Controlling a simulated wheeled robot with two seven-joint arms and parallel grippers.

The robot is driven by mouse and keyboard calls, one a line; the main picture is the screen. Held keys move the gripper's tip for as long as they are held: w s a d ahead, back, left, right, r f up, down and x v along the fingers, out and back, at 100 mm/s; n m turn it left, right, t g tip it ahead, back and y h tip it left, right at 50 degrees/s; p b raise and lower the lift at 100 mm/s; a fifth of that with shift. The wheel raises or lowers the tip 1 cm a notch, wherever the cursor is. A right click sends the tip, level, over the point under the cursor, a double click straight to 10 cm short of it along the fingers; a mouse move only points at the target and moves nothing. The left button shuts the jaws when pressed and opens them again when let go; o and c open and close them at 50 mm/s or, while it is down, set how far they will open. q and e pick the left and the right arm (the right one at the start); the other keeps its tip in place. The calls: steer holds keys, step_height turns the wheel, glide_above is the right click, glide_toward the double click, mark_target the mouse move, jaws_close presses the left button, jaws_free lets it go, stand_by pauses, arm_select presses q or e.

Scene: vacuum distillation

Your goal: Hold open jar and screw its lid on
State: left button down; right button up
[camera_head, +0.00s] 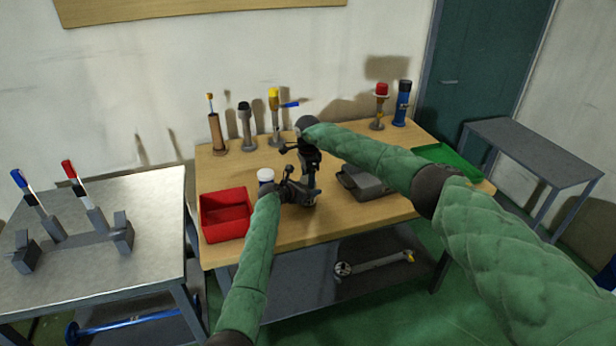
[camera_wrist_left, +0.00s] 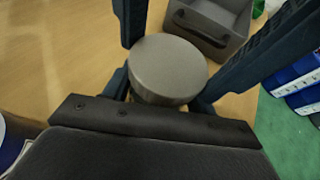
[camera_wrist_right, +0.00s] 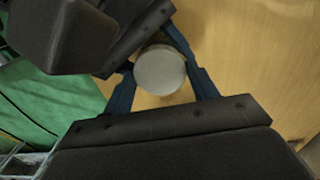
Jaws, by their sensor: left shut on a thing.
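My left gripper (camera_head: 287,191) is low over the wooden table and shut on the jar, which is mostly hidden by the grippers. My right gripper (camera_head: 308,166) is just above and behind it, at the same spot. A round grey disc, the lid's flat top (camera_wrist_left: 167,69), shows in the left wrist view. It also shows in the right wrist view (camera_wrist_right: 160,70), between my right gripper's fingers. Whether those fingers press on the lid, and how the lid sits on the jar, I cannot tell.
On the wooden table (camera_head: 330,232), a white-capped container (camera_head: 265,175) stands close left of my left gripper. A red bin (camera_head: 225,222) is further left, a grey bin (camera_head: 362,184) right. Several tools stand in holders at the back. A green tray (camera_head: 450,158) is back right.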

steer(key=shift+m, duration=1.6)
steer(key=o, duration=1)
steer(key=shift+o, duration=0.4)
steer(key=shift+a, duration=0.1)
arm_select(q)
steer(key=shift+s, duration=0.1)
arm_select(e)
steer(key=shift+r, duration=2.35)
steer(key=o, duration=0.4)
steer(key=shift+f, duration=0.1)
steer(key=shift+o, duration=0.2)
